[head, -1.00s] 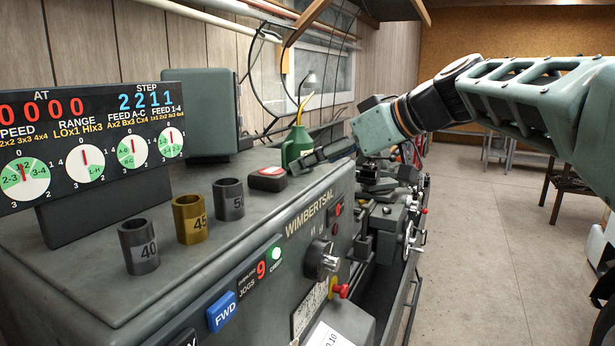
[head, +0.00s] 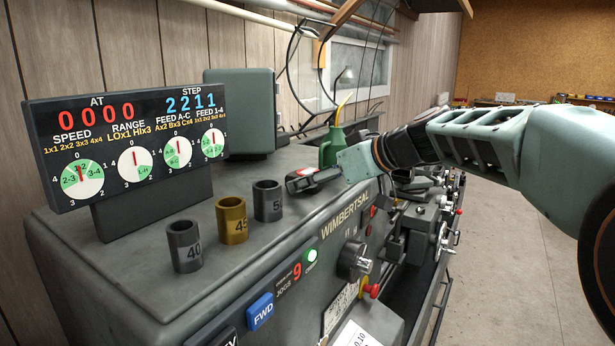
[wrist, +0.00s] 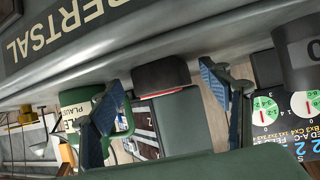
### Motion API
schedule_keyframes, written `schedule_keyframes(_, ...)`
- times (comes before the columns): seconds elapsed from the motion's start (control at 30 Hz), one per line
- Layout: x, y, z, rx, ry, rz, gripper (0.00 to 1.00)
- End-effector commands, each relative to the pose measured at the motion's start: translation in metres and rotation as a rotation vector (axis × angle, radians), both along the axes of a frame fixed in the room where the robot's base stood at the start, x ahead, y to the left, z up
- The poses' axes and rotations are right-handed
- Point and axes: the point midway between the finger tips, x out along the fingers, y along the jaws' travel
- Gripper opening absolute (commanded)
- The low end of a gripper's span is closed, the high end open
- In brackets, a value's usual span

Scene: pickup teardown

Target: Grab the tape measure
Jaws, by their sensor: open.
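The tape measure, dark with a red label, lies on top of the grey lathe housing. In the head view the tape measure (head: 304,171) is partly hidden by my gripper (head: 303,184). In the wrist view the tape measure (wrist: 160,72) shows its dark body and a red stripe between the two blue fingers of my gripper (wrist: 162,80). My gripper is open, with one finger on each side of the tape measure. I see gaps between fingers and tape measure, and I cannot tell how far it reaches around it.
A green oil can (head: 331,150) stands just behind the tape measure. Sockets marked 40 (head: 185,247), 45 (head: 232,221) and 50 (head: 268,201) stand to the left on the lathe housing (head: 130,268). A display panel (head: 140,150) stands behind them. Control knobs line the front face.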

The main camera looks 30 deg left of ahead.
Motion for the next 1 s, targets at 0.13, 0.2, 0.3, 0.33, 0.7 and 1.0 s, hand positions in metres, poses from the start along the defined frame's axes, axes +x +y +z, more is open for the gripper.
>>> schedule_keyframes(0.13,0.0009,0.0014,-0.0006,0.0,-0.002,-0.001,0.71)
schedule_keyframes(0.2,0.0008,0.0013,-0.0006,0.0,-0.002,-0.001,0.71)
schedule_keyframes(0.3,0.0007,0.0013,-0.0005,0.001,-0.001,-0.001,0.63)
schedule_keyframes(0.33,0.0007,0.0013,-0.0005,0.001,-0.001,-0.001,0.6)
schedule_keyframes(0.7,0.0005,0.0012,-0.0004,0.001,-0.001,-0.001,0.19)
schedule_keyframes(1.0,0.0001,0.0017,0.0025,0.002,-0.003,-0.001,0.17)
